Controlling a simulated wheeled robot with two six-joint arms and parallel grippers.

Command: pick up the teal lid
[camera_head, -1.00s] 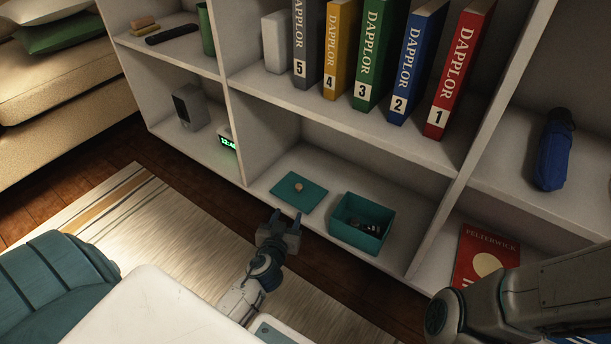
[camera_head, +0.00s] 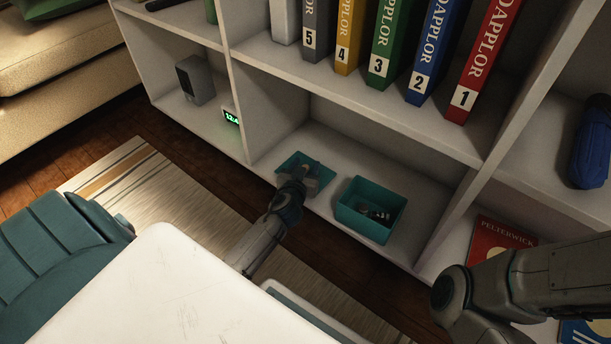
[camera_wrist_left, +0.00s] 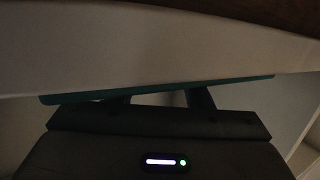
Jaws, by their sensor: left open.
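The teal lid (camera_head: 291,162) lies on the bottom shelf, left of an open teal box (camera_head: 374,226). My left gripper (camera_head: 303,170) is over the lid's near part and hides its small knob. In the left wrist view the lid (camera_wrist_left: 160,90) shows edge-on as a thin teal strip just beyond the fingertips. The two fingers of the left gripper (camera_wrist_left: 158,98) stand apart with nothing visible between them. I cannot tell whether they touch the lid. My right gripper is out of view.
The open box holds small dark items. A shelf with several numbered binders (camera_head: 393,45) hangs above. A lit clock (camera_head: 231,117) and a grey speaker (camera_head: 195,80) stand in the left compartment. A red book (camera_head: 495,242) lies right of the divider.

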